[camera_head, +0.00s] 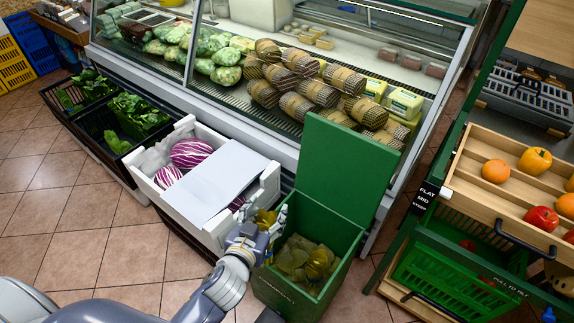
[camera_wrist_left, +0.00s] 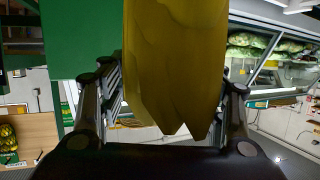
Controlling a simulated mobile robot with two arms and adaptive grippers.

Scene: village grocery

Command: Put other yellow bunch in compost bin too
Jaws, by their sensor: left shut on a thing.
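The compost bin is a green box (camera_head: 335,228) with its lid (camera_head: 350,170) standing open at the back. Yellowish leafy bunches (camera_head: 305,262) lie inside it. My left gripper (camera_head: 262,226) is at the bin's left edge, between the bin and the white crate. It is shut on a yellow bunch (camera_head: 266,217), whose upper part shows above the fingers. In the left wrist view the yellow bunch (camera_wrist_left: 175,65) fills the space between the two fingers and hides much behind it. My right gripper is not in view.
A white crate (camera_head: 150,190) with striped purple produce and a white board (camera_head: 215,185) stands left of the bin. The chilled display case (camera_head: 285,150) is behind. A wooden shelf (camera_head: 480,195) with fruit and a green crate (camera_head: 445,275) stand right. Tiled floor (camera_head: 85,225) is clear at left.

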